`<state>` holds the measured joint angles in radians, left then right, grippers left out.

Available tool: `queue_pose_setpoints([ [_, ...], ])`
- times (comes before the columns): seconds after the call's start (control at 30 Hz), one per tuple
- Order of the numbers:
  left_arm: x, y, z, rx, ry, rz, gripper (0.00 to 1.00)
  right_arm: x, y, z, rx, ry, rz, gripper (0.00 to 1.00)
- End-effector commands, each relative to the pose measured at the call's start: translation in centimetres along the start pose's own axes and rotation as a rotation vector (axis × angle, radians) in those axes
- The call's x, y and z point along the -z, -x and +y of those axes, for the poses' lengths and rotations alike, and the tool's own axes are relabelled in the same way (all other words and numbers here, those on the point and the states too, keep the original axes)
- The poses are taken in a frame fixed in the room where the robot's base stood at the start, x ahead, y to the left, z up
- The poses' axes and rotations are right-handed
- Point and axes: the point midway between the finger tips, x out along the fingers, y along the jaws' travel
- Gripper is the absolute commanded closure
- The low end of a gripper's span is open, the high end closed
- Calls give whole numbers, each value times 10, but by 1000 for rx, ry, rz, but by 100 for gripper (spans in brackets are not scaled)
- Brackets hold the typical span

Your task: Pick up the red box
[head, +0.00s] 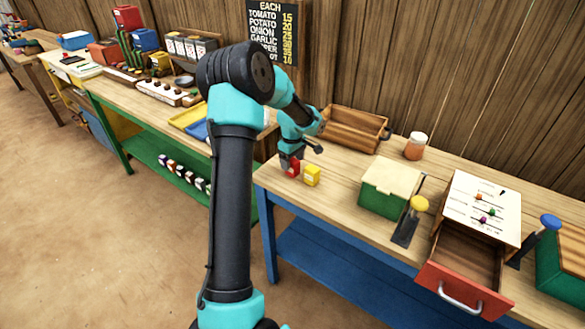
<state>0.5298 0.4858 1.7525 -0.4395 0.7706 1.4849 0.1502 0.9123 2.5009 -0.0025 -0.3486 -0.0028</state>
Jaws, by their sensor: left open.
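The small red box (293,167) stands near the left end of the wooden table with blue legs. A small yellow box (312,176) stands close to its right. My left gripper (291,158) points down at the red box, with its fingers at or around the top of it. Its jaws are open. The fingers and wrist hide part of the red box, and I cannot tell whether they touch it. My right gripper is not in view.
Behind are a brown wooden crate (352,130) and a jar (415,146). The table front (335,200) is clear.

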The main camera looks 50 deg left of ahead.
Motion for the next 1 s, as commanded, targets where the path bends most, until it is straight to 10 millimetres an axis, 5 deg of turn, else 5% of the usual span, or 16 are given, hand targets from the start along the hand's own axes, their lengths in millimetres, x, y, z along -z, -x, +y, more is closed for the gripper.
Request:
queue_pose_setpoints([
  [0.2, -1, -26, -1, 0, 0, -1, 28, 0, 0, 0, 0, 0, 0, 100],
  [0.73, -2, -29, 0, -1, 0, -1, 28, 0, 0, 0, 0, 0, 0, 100],
  [1.0, -2, -29, 0, -1, 0, -1, 53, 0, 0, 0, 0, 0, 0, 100],
])
